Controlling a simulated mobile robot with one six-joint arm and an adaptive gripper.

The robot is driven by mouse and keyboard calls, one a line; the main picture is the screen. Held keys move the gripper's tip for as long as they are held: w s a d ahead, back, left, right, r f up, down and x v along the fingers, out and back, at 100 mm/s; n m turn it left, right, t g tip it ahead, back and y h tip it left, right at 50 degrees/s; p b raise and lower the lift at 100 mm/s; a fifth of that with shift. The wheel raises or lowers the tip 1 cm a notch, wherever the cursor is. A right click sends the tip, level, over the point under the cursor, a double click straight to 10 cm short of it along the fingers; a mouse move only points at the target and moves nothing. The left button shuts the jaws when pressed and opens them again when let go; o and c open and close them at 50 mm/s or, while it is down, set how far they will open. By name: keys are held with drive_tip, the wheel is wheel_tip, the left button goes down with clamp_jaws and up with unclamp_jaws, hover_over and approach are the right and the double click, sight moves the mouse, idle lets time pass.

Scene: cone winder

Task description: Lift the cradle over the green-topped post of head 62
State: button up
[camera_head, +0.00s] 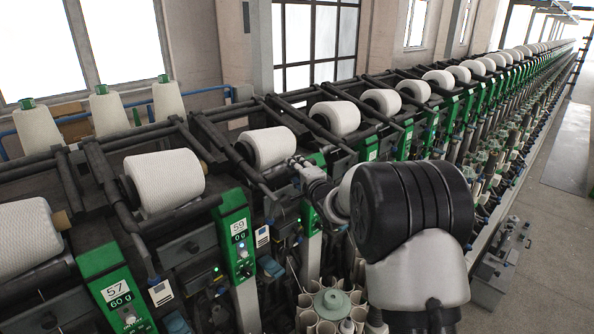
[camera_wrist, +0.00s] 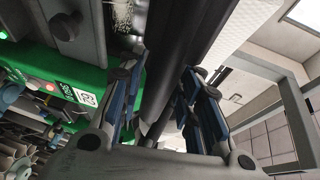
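My gripper (camera_head: 298,164) is at the front of the winding head just right of the one labelled 59, beside its white cone (camera_head: 268,147). In the wrist view my gripper (camera_wrist: 163,80) has its two blue fingers apart, on either side of a dark bar (camera_wrist: 172,60) that seems to be part of the cradle. I cannot tell whether either finger touches it. A green post top (camera_wrist: 75,80) with a two-digit white label is left of the fingers; the label is turned and I cannot read it surely. In the head view my arm hides part of this head.
Heads labelled 59 (camera_head: 238,240) and 57 (camera_head: 118,298) stand to the left with their cones. More heads run away to the right. A round carrier of pale tubes (camera_head: 332,303) is low in front.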

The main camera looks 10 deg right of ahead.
clamp_jaws()
idle(0.3)
drive_tip(key=shift+r, duration=0.1)
drive_tip(key=shift+r+p, duration=0.6)
drive_tip(key=shift+p, duration=0.35)
wheel_tip(320, 180, up, 9)
drive_tip(key=s+p, duration=0.1)
drive_tip(key=p, duration=0.8)
drive_tip(key=shift+s+d+g, duration=0.2)
drive_tip(key=shift+d+g, duration=0.2)
drive_tip(key=shift+d, duration=0.05)
drive_tip(key=shift+o, duration=1.4)
unclamp_jaws()
drive_tip(key=shift+f+p, duration=0.1)
drive_tip(key=shift+p, duration=0.2)
drive_tip(key=shift+s, duration=0.1)
